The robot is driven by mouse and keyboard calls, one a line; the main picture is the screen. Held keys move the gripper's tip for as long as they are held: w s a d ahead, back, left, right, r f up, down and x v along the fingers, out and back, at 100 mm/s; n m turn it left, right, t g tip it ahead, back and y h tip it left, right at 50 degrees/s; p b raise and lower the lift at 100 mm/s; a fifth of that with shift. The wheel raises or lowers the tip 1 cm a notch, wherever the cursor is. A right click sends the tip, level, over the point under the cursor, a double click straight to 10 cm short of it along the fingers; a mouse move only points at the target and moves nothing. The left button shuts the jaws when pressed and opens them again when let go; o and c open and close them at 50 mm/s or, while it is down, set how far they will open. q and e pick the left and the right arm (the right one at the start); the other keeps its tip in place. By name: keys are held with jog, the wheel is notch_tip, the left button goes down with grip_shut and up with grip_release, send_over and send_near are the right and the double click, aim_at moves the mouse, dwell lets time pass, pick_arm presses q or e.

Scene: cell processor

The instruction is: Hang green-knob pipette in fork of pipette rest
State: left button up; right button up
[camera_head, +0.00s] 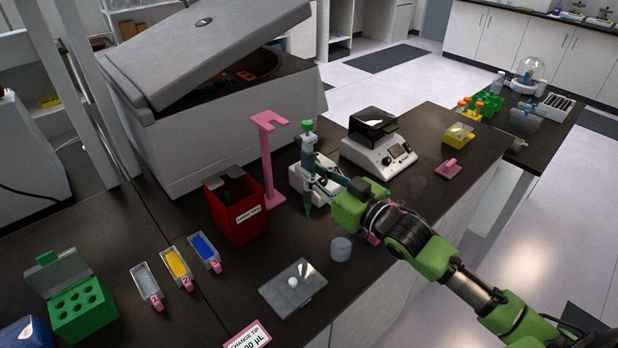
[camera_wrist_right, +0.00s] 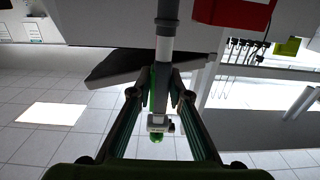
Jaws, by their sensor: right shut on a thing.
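The green-knob pipette (camera_head: 308,165) is upright in the head view, its green knob at the top and a green tip pointing down. My right gripper (camera_head: 312,178) is shut on the pipette and holds it above the bench. The right wrist view also shows the pipette (camera_wrist_right: 161,95) between the fingers of the right gripper (camera_wrist_right: 160,97). The pink pipette rest (camera_head: 268,160) stands just left of the pipette, with its fork at the top. The pipette is apart from the fork in the picture. My left gripper is not in view.
A red bin (camera_head: 236,222) stands left of the rest. A large grey centrifuge (camera_head: 170,145) with a raised lid is behind. A white device with a dark lid (camera_head: 378,155) stands to the right. A clear plate (camera_head: 293,290), a small cup (camera_head: 341,249) and a green tube rack (camera_head: 82,312) are in front.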

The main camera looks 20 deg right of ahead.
jog(key=shift+w+a, duration=0.25)
jog(key=shift+w, duration=0.25)
pick_arm(q)
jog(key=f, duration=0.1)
jog(key=b, duration=0.1)
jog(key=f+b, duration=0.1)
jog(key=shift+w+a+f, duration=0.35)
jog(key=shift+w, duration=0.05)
pick_arm(e)
jog(key=x, duration=0.6)
jog(key=shift+w+r, duration=0.1)
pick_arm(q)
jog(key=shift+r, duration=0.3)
